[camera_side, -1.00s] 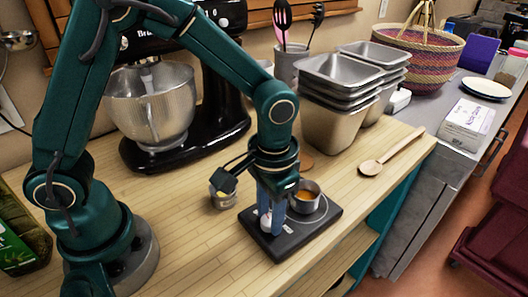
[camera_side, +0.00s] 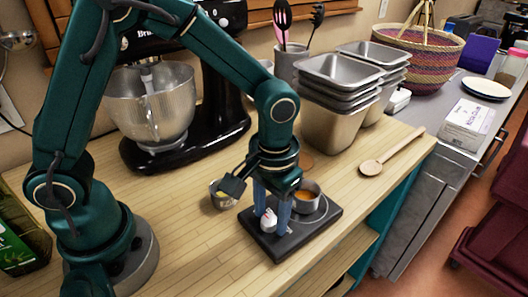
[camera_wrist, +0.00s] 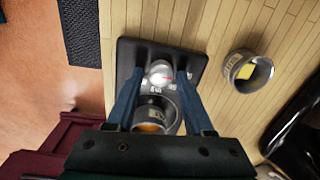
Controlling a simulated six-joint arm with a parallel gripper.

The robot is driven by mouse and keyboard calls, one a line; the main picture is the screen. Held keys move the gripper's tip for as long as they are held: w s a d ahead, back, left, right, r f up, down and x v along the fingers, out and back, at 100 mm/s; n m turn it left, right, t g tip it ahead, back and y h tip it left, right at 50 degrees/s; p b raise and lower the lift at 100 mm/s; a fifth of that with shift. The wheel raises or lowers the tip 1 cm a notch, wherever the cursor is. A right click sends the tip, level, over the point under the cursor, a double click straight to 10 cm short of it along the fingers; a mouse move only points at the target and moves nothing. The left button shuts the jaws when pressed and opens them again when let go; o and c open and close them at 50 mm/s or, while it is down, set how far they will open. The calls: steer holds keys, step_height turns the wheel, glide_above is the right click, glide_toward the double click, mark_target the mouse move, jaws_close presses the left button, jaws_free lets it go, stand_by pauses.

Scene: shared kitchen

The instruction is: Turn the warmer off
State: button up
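The warmer (camera_side: 287,243) is a flat black plate on the wooden counter; it also shows in the wrist view (camera_wrist: 193,60). Its white knob (camera_side: 268,222) has a red mark and sits near the plate's front left; it also shows in the wrist view (camera_wrist: 160,72), with printed marks around it. A small metal pot (camera_side: 307,196) with orange contents stands on the plate behind the knob. My gripper (camera_side: 270,223) points down over the knob with blue fingers apart. In the wrist view my gripper (camera_wrist: 158,78) has a finger on each side of the knob, with visible gaps.
A small metal cup (camera_side: 224,201) with something yellow stands left of the warmer. A stand mixer (camera_side: 185,140) and stacked metal pans (camera_side: 340,115) stand behind. A wooden spoon (camera_side: 372,168) lies to the right. The counter in front left is clear.

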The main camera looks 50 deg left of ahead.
mark_target(271, 219)
steer(key=shift+o, duration=0.3)
steer(key=shift+d+r, duration=0.1)
steer(key=shift+r, duration=2.5)
steer(key=shift+r, duration=0.1)
steer(key=s+a+r+t, duration=0.5)
steer(key=s+a+r, duration=0.2)
steer(key=s+a, duration=0.1)
steer(key=shift+s+a+r+m+t, duration=0.15)
steer(key=shift+s+a+m+t, duration=0.15)
steer(key=shift+s+m, duration=0.1)
